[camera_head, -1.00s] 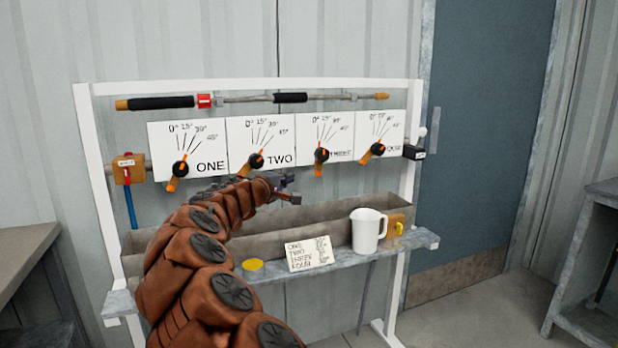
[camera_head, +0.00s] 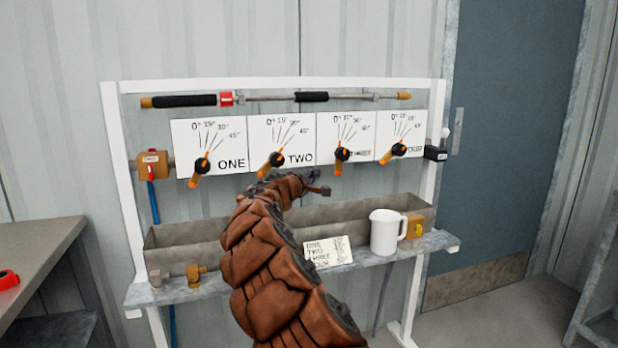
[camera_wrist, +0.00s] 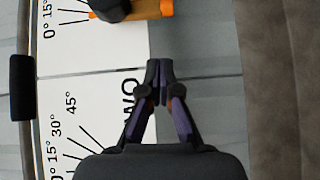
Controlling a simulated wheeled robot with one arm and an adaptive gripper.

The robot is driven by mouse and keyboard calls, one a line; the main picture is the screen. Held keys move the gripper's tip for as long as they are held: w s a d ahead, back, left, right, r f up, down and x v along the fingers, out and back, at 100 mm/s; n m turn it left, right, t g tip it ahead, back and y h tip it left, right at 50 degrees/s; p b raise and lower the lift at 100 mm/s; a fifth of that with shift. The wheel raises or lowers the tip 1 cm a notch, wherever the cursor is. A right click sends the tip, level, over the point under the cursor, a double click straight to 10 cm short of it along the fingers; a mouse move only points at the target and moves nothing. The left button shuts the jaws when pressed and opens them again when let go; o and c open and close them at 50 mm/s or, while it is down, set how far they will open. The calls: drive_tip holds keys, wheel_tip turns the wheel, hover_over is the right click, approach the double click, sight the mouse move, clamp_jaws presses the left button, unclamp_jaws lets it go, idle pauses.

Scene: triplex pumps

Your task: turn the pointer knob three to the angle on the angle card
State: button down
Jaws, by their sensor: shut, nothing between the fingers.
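Knob three (camera_head: 342,154) is a black hub with an orange pointer on the third white dial plate (camera_head: 362,130). Its orange end hangs almost straight down. My gripper (camera_head: 322,189) is below and slightly left of it, apart from it, with its fingers together and empty. In the wrist view the shut fingertips (camera_wrist: 158,68) are over the edge of plate TWO (camera_wrist: 90,110). An orange and black knob (camera_wrist: 132,9), apparently knob three, is cut by the top edge. The angle card (camera_head: 328,252) leans on the shelf; its angle figures are unreadable.
Knob two (camera_head: 277,159) and knob four (camera_head: 398,149) flank knob three closely. A spray lance (camera_head: 280,98) runs above. Below are a grey trough (camera_head: 195,235), a white jug (camera_head: 386,232) and brass fittings (camera_head: 196,273) on the shelf (camera_head: 170,292).

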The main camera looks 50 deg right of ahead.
drive_tip(key=s+d, duration=0.1)
drive_tip(key=d, duration=0.5)
drive_tip(key=shift+s+d, duration=0.25)
drive_tip(key=shift+s, duration=0.05)
drive_tip(key=shift+f+b, duration=0.25)
drive_tip(key=shift+b, duration=0.05)
